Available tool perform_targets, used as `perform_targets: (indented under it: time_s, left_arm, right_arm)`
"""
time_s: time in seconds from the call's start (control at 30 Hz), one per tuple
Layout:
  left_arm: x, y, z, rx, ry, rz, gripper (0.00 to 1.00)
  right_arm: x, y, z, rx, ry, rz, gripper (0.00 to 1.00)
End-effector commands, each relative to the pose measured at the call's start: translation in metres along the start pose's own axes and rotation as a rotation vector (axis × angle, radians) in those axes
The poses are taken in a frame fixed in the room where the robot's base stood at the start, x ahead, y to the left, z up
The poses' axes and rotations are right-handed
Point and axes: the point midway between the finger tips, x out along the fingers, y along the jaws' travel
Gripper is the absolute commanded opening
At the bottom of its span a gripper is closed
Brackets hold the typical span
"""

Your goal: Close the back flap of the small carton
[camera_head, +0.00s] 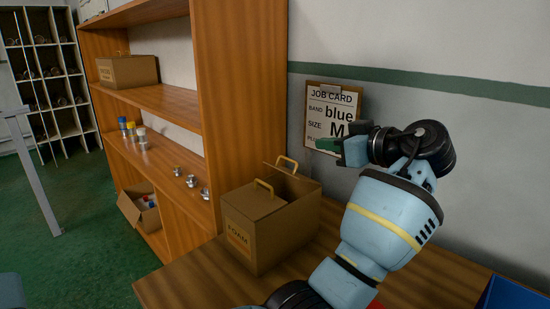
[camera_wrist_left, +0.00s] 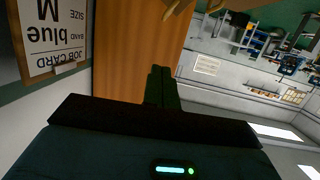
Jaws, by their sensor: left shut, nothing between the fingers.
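The small brown carton (camera_head: 262,235) stands on the wooden table, marked FOAM on its side. Its near top flap (camera_head: 254,201) lies about flat, with a yellow handle. Its back flap (camera_head: 294,182) stands raised, with another yellow handle (camera_head: 287,162) at its upper edge. My left gripper (camera_head: 326,145) is shut and empty, above and right of the back flap, apart from it, in front of the job card. Its dark green fingers (camera_wrist_left: 162,88) are together in the left wrist view. A tan piece (camera_wrist_left: 178,8) at that view's top edge may be carton. My right gripper is out of view.
The job card (camera_head: 333,105) hangs on the wall behind my left gripper. A wooden shelf unit (camera_head: 240,90) stands left of the carton, holding another carton (camera_head: 128,70). The table (camera_head: 190,285) is bare at its front left. A blue bin (camera_head: 515,295) is at bottom right.

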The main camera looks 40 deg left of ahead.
Motion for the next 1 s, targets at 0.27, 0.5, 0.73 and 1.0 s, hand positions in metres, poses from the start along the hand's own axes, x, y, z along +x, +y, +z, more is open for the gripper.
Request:
perform_targets:
  time_s: [0.27,0.5,0.73,1.0]
  left_arm:
    - [-0.015,0.005,-0.007,-0.073,-0.005,0.005,0.0]
    - [0.0,0.004,-0.008,-0.072,-0.004,0.003,0.0]
    - [0.04,0.004,-0.008,-0.072,-0.003,0.001,0.0]
    - [0.089,0.004,-0.008,-0.07,-0.003,0.002,0.0]
  right_arm:
    - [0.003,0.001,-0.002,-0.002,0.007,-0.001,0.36]
    - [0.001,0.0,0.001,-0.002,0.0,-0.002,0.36]
    - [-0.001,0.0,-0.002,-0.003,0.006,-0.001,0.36]
    - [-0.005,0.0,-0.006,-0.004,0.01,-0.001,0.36]
